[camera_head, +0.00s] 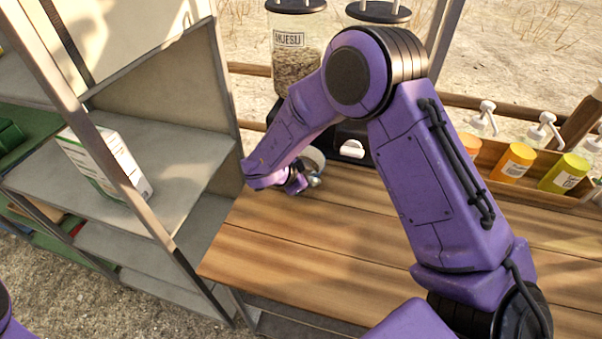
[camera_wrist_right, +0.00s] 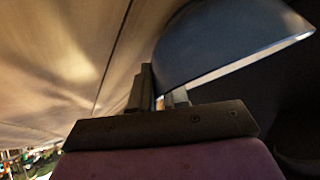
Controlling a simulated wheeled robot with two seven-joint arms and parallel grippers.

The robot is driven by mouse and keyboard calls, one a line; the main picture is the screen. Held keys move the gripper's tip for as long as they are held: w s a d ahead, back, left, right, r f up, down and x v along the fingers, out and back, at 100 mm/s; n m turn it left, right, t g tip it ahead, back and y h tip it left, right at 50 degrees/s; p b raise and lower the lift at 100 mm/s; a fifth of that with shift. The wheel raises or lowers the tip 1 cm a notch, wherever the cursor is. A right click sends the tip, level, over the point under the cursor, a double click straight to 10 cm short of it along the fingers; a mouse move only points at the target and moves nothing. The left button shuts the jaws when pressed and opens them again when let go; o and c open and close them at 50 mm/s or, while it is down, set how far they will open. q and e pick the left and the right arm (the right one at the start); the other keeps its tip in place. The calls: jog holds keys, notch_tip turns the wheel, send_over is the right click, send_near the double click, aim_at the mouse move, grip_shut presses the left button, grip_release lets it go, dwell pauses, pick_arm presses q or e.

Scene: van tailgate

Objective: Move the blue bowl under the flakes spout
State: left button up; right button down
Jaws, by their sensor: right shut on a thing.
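The blue bowl (camera_head: 317,158) is small and partly hidden in the head view, where its pale inside shows just beyond my right gripper. In the right wrist view its dark blue outer wall (camera_wrist_right: 225,45) and light rim fill the upper right. My right gripper (camera_head: 308,183) is shut on the bowl's rim, and its fingers (camera_wrist_right: 163,97) also show in the wrist view. The bowl is at the dark base of the dispensers (camera_head: 350,148). A second dispenser (camera_head: 378,12) stands right of the muesli one, mostly behind my arm. No flakes label or spout is visible. My left gripper is out of view.
The muesli jar (camera_head: 297,60) stands at the back of the wooden table (camera_head: 300,240). A metal shelf (camera_head: 170,170) with a white-green box (camera_head: 105,165) is close on the left. Pump bottles (camera_head: 512,163) stand in a wooden rack at right. The table's front is clear.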

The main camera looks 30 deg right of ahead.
jog(key=s+d+p, duration=0.1)
jog(key=s+d, duration=0.2)
jog(key=s+d+p, duration=0.1)
jog(key=s+d, duration=0.1)
jog(key=s, duration=0.2)
jog(key=s+d+p, duration=0.1)
jog(key=s+d, duration=0.2)
jog(key=shift+s+d+f, duration=0.1)
jog(key=shift+s+d, duration=0.1)
jog(key=shift+d, duration=0.15)
jog(key=c, duration=1.1)
grip_release()
jog(key=shift+o, duration=0.2)
jog(key=shift+w+d, duration=0.1)
jog(key=v, duration=1)
jog(key=shift+a, duration=0.2)
